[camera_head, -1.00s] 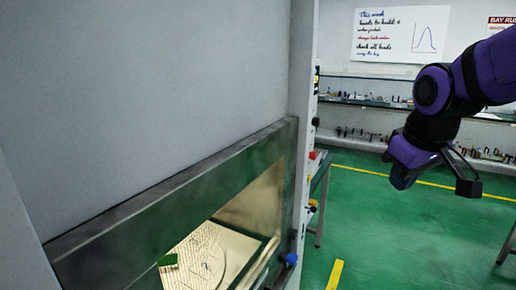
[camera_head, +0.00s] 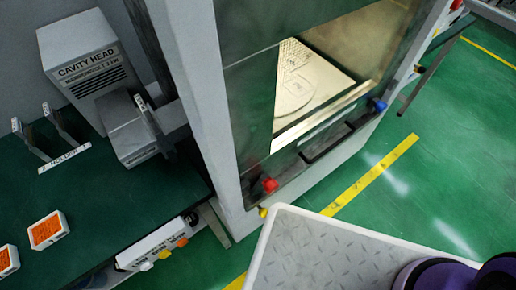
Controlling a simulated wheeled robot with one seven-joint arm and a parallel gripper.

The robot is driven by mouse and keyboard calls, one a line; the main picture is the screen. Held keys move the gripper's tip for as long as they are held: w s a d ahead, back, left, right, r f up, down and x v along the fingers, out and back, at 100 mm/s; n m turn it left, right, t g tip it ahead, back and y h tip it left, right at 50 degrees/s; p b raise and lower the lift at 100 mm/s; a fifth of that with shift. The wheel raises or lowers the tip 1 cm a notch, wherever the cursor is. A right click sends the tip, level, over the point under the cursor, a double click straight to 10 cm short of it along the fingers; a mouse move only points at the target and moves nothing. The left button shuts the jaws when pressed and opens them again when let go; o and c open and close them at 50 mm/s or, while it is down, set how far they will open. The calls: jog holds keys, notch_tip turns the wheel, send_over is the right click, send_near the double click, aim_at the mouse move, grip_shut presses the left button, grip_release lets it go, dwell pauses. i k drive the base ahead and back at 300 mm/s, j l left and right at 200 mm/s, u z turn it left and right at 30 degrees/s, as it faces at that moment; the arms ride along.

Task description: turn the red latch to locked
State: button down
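The red latch (camera_head: 269,185) is a small red knob low on the left of the front of the grey microwave cabinet (camera_head: 230,130). Its exact turn is too small to tell. The cabinet's window (camera_head: 275,105) shows a lit chamber with a pale plate (camera_head: 295,95) inside. A blue knob (camera_head: 378,105) sits at the right of the same front, with a black bar handle (camera_head: 328,143) between the two knobs. My gripper is out of view. Only purple parts of my own body show at the bottom right corner, apart from the latch.
Left of the cabinet, a dark green bench (camera_head: 110,200) holds a grey "cavity head" box (camera_head: 85,65), a holder (camera_head: 62,160), orange-faced blocks (camera_head: 47,231) and a strip with buttons (camera_head: 155,243). A yellow line (camera_head: 370,175) crosses the open green floor on the right.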

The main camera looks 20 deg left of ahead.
aim_at(266, 183)
jog(key=u, duration=1.3)
